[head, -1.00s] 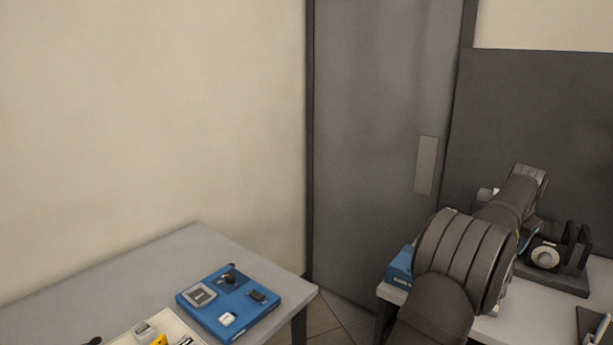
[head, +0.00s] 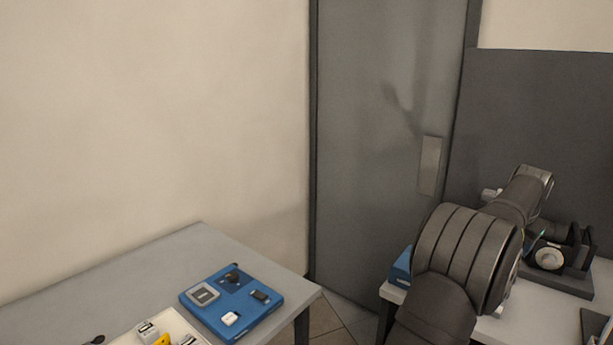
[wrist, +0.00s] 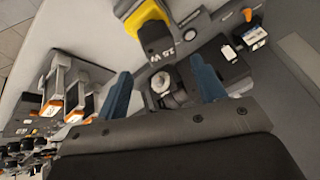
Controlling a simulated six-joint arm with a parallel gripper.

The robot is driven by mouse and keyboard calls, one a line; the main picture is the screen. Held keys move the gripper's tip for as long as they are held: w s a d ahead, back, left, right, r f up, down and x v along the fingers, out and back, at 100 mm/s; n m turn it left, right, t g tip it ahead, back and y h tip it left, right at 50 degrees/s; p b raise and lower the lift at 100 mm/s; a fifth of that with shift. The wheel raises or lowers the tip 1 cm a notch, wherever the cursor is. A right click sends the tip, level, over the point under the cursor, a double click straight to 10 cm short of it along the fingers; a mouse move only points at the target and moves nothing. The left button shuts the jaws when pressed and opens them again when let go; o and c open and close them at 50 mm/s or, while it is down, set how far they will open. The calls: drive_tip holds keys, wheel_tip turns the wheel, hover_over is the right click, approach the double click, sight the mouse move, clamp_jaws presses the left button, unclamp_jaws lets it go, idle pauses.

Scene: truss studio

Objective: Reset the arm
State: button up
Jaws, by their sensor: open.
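My gripper (wrist: 163,92) shows in the wrist view with its two blue fingers spread apart, open and with nothing held between them. Beyond the fingers is a dark device with a round silver part (wrist: 162,80). In the head view my arm reaches from the bottom over the right-hand table (head: 545,322); the fingers cannot be made out there.
Several orange-tipped devices (wrist: 55,100) stand at left. In the head view a blue tray (head: 262,323) with small items sits on the left table (head: 140,270). A grey door (head: 375,130) stands behind.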

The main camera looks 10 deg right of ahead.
drive_tip(key=v, duration=0.7)
drive_tip(key=x, duration=1.2)
drive_tip(key=shift+s+a+f, duration=0.1)
drive_tip(key=r, duration=0.3)
drive_tip(key=s+r, duration=0.1)
drive_tip(key=r, duration=0.1)
drive_tip(key=shift+r, duration=0.2)
drive_tip(key=s+d+r, duration=0.2)
drive_tip(key=s+r, duration=0.4)
drive_tip(key=s, duration=0.4)
drive_tip(key=w+a+f+n+t+y, duration=0.1)
drive_tip(key=w+a+f+n+y, duration=0.2)
drive_tip(key=w+a, duration=2.1)
drive_tip(key=w+a+f+n, duration=0.1)
drive_tip(key=w+a, duration=0.4)
drive_tip(key=a, duration=0.5)
drive_tip(key=w+a+f+n, duration=0.1)
drive_tip(key=w+a, duration=0.4)
drive_tip(key=a, duration=0.5)
drive_tip(key=w+a+f+n+y, duration=0.1)
drive_tip(key=w+a+n, duration=0.2)
drive_tip(key=a, duration=0.6)
drive_tip(key=w, duration=0.2)
drive_tip(key=shift+w+a+t, duration=0.35)
drive_tip(key=shift+a+t, duration=0.05)
